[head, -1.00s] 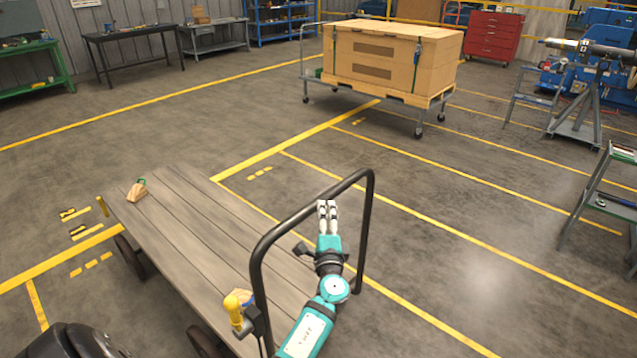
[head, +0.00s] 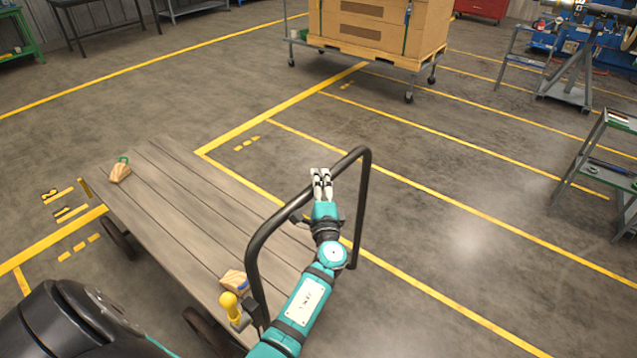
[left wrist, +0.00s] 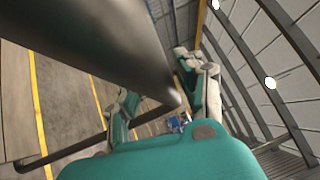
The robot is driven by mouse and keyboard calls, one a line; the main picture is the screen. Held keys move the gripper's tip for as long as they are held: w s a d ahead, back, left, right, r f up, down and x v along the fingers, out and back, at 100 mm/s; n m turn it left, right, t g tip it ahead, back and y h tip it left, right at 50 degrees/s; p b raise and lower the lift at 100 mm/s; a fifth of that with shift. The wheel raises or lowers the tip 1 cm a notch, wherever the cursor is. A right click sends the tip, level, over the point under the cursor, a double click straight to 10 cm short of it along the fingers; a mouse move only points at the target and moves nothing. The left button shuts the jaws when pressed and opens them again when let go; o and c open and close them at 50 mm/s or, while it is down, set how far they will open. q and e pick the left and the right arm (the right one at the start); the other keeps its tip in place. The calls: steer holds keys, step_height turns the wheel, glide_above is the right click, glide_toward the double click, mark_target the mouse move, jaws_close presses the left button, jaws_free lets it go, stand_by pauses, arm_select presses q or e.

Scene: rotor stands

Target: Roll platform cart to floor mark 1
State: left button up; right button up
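The platform cart (head: 200,225) has a grey plank deck and dark wheels, and its black hoop handle (head: 362,200) stands at the near right end. My left gripper (head: 321,182) overlaps the handle's top bar in the head view, with its pale fingers reaching past it. In the left wrist view the dark bar (left wrist: 100,45) runs close to the spread fingers (left wrist: 160,85); whether it touches them I cannot tell. My right gripper is out of view.
Wooden wedges (head: 119,170) lie on the deck, and a yellow knob (head: 229,303) is by the handle's base. A second cart with a crate (head: 375,30) stands at the back. Grey step stands (head: 600,170) are at right. Floor between is clear.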

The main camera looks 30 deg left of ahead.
arm_select(q)
jaws_close()
steer(key=shift+f, duration=0.1)
steer(key=shift+a, duration=0.15)
